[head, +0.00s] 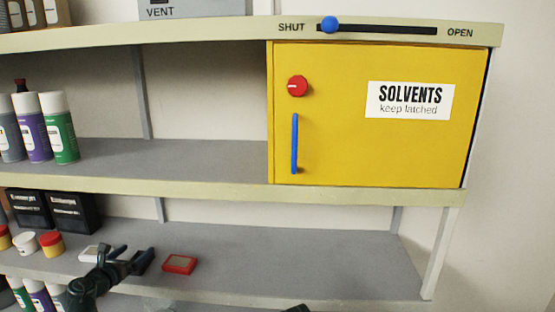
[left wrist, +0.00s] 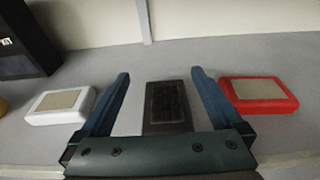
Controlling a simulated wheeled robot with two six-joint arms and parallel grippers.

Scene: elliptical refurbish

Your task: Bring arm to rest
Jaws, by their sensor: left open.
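My left gripper (head: 132,258) reaches in from the bottom left of the head view, over the lower grey shelf. Its two fingers are spread apart, and they also show in the left wrist view (left wrist: 160,78). A dark box (left wrist: 167,105) lies on the shelf, seen between the open fingers; I cannot tell whether they touch it. A red box with a beige top (head: 179,264) lies right of the gripper, and it shows in the wrist view (left wrist: 257,94). A white box with a beige top (left wrist: 60,105) lies to the left. My right gripper is not clearly seen.
A yellow solvents cabinet (head: 370,115) with a blue handle (head: 295,144) and red knob (head: 297,86) stands above. A blue slider (head: 331,25) sits near SHUT. Spray cans (head: 60,128), black boxes (head: 72,212) and jars (head: 51,243) crowd the left. The lower shelf's right is clear.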

